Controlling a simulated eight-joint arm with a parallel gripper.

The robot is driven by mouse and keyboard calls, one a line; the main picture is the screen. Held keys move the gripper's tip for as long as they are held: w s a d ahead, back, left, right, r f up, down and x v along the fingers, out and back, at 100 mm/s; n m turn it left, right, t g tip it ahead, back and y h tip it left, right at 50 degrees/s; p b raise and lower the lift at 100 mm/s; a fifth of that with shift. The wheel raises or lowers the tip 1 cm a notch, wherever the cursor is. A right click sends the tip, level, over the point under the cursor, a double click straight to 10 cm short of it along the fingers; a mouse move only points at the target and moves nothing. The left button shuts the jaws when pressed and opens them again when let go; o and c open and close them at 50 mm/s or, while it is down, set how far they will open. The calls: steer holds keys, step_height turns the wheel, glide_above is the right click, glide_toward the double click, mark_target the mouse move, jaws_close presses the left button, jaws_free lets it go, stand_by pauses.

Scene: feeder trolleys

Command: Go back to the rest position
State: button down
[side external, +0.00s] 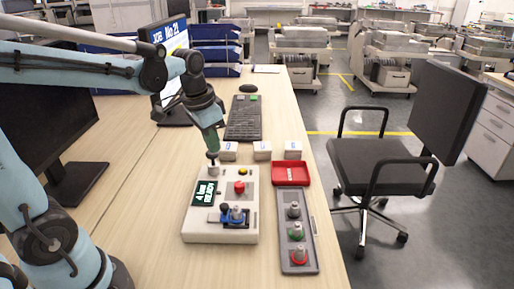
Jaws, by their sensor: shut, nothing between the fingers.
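My gripper (212,150) points down at the far left corner of a white control box (245,228) on the wooden table. Its fingers are shut with nothing held. The tips are at or just above a dark-topped grey knob (213,168); I cannot tell whether they touch it. The box also carries a lit green display (205,193), a yellow button (243,171), a red button (239,187) and blue-topped parts (236,214) on a dark plate.
Three small white boxes (262,150) and a keyboard (243,121) lie behind. A monitor (45,140) stands left. An office chair (378,166) stands right of the table.

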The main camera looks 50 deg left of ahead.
steer(key=s+d+n+t, duration=0.2)
steer(key=s+d+t, duration=0.2)
steer(key=s+d, duration=0.2)
steer(key=shift+s+d+f+t, duration=0.2)
steer(key=shift+d+f+t, duration=0.1)
steer(key=shift+d+f, duration=0.15)
stand_by(1.2)
